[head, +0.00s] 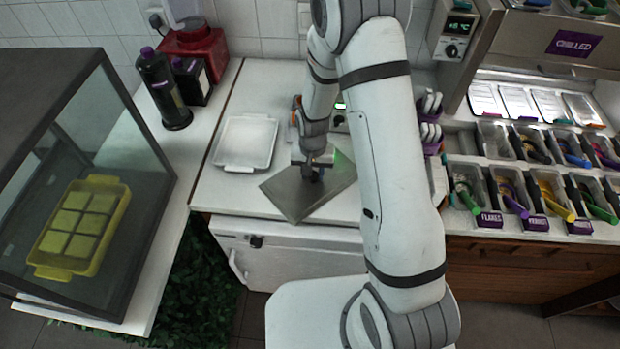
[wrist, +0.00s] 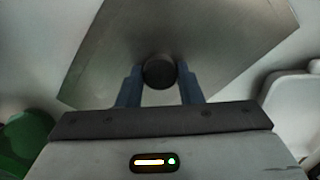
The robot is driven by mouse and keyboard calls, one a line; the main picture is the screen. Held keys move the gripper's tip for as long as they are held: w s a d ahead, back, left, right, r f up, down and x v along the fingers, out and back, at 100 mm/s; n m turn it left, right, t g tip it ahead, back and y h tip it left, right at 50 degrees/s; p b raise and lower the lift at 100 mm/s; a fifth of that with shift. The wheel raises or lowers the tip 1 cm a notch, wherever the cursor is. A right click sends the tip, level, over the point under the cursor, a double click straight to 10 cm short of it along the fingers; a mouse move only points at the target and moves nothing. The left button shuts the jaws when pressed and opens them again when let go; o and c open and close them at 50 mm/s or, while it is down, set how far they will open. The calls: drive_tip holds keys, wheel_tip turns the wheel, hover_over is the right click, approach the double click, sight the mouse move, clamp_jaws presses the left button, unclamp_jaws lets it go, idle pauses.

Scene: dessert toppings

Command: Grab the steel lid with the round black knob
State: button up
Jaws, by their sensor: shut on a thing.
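The steel lid (head: 288,198) is a flat grey rectangular plate over the white counter, and it also shows in the wrist view (wrist: 205,40). Its round black knob (wrist: 159,72) sits between my two blue-grey fingers in the wrist view. My gripper (wrist: 159,92) is shut on the knob. In the head view my gripper (head: 313,172) points down at the middle of the lid, and the knob is mostly hidden there. I cannot tell whether the lid rests on the counter or is raised a little.
A white tray (head: 240,164) lies left of the lid. A glass case (head: 140,190) with a yellow tray (head: 40,262) stands further left. A black bottle (head: 160,95) and a red box (head: 196,46) stand at the back. Topping bins (head: 495,142) line the right.

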clamp_jaws()
drive_tip(key=shift+r, duration=0.15)
